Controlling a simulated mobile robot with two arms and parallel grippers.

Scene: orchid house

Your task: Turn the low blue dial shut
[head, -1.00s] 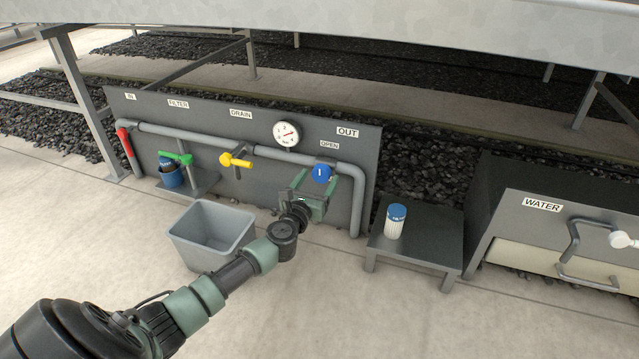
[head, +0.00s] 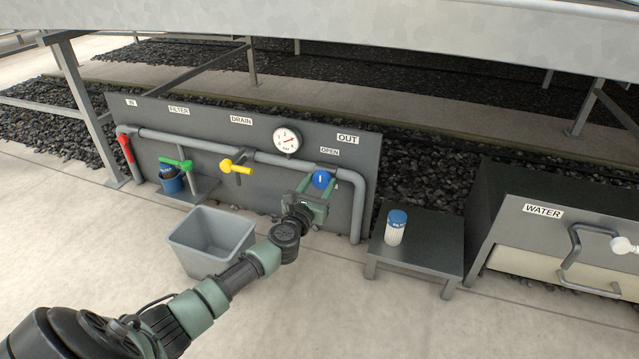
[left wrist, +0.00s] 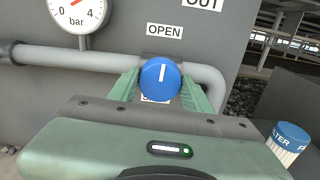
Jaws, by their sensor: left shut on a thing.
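The blue dial (head: 322,179) sits low on the grey panel, on the pipe below the OPEN label (head: 330,152). In the left wrist view the dial (left wrist: 160,77) shows a white mark pointing straight up, toward the OPEN label (left wrist: 165,31). A second label under the dial is mostly hidden. My left gripper (left wrist: 160,88) has its green fingers on either side of the dial and is shut on it; the gripper also shows in the head view (head: 317,185). My right gripper is not in view.
A pressure gauge (head: 287,140), yellow handle (head: 236,166), green handle (head: 176,163) and red handle (head: 125,147) are on the panel's pipe. A grey bin (head: 212,241) stands left of my arm. A low table (head: 430,250) with a filter cartridge (head: 396,228) stands right.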

